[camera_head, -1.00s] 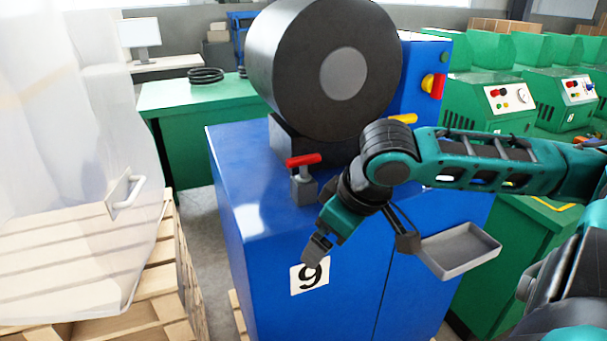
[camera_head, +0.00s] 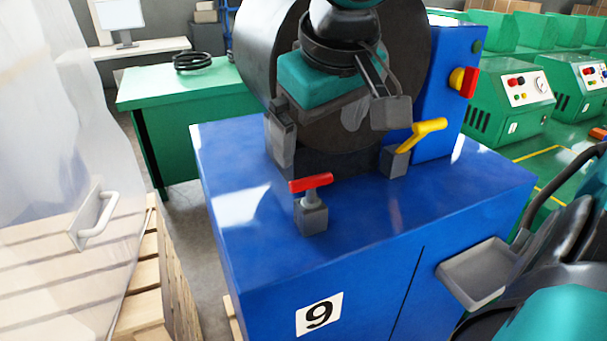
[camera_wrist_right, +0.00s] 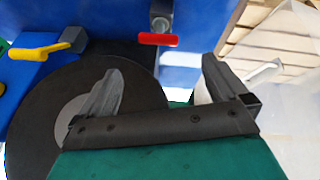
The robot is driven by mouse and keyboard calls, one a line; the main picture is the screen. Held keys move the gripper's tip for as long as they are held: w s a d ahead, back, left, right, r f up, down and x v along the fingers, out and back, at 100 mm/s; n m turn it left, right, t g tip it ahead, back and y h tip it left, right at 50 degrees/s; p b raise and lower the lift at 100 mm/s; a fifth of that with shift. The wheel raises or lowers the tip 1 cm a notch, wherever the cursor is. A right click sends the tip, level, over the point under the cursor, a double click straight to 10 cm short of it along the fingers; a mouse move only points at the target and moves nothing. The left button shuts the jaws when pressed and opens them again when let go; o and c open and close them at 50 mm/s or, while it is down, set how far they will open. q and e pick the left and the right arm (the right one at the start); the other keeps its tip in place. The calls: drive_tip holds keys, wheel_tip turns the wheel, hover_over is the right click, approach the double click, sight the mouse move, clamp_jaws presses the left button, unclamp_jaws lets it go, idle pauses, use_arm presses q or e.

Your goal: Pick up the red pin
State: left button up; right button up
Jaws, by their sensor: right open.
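The red pin (camera_head: 311,184) has a red T-shaped handle and stands upright in a grey block (camera_head: 312,218) on the blue machine's top (camera_head: 400,205). It also shows at the top centre of the right wrist view (camera_wrist_right: 158,39). My right gripper (camera_head: 338,145) hangs in front of the black drum, above and behind the pin in the head view. It is open and empty, its two grey fingers wide apart and clear of the pin. In the wrist view the pin lies beyond the gap between the fingers (camera_wrist_right: 160,70). My left gripper is out of view.
A yellow handle (camera_head: 428,128) stands in a grey block to the right. The large black drum (camera_head: 258,70) is close behind my right gripper. A grey tray (camera_head: 475,272) sticks out at the machine's front right.

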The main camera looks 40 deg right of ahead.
sight(312, 179)
drive_tip(key=b+x, duration=0.2)
drive_tip(key=x, duration=0.5)
drive_tip(key=shift+d+r, duration=0.1)
drive_tip(key=b+x, duration=0.1)
drive_tip(key=x, duration=0.4)
drive_tip(key=shift+d+f, duration=0.1)
drive_tip(key=shift+f, duration=0.25)
drive_tip(key=shift+w+f, duration=0.1)
drive_tip(key=shift+f, duration=0.15)
